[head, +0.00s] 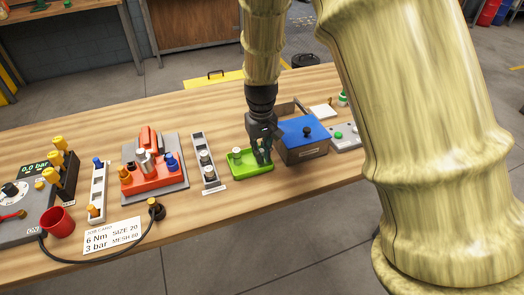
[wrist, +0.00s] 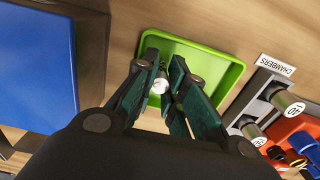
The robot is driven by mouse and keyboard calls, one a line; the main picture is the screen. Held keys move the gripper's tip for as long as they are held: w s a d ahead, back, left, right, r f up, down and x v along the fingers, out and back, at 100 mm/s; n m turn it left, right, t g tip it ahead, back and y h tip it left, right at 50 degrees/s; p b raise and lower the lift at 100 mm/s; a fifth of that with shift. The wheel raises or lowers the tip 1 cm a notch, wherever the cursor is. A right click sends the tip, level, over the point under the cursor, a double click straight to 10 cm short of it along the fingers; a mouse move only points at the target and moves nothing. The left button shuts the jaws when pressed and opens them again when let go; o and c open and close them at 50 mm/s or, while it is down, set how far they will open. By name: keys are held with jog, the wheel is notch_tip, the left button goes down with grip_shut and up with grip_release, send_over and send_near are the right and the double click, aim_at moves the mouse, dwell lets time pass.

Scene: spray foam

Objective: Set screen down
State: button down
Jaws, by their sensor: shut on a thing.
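My gripper (head: 262,152) points down over the green tray (head: 254,170), with its fingers low at the tray. In the wrist view its fingers (wrist: 162,68) are closed around a small pale, silvery piece (wrist: 160,84), which looks like the screen. The piece is partly hidden by the fingers. The green tray (wrist: 222,76) lies beneath it in the wrist view. I cannot tell whether the piece touches the tray floor. A small grey-topped piece (head: 237,153) shows at the tray's left side in the head view.
A wooden box with a blue lid (head: 303,130) stands close right of the tray. A grey rack (head: 208,165) with silver cylinders stands close left, beside a CHAMBERS label (wrist: 277,64). A red fixture (head: 147,175) is farther left. Bare wood lies in front of the tray.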

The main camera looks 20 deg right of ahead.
jog(key=shift+f, duration=0.3)
jog(key=c, duration=1.8)
grip_release()
jog(key=shift+f, duration=0.15)
jog(key=shift+o, duration=0.2)
notch_tip(320, 180, up, 12)
jog(key=b, duration=0.1)
jog(key=shift+r+b, duration=0.2)
jog(key=shift+b, duration=0.1)
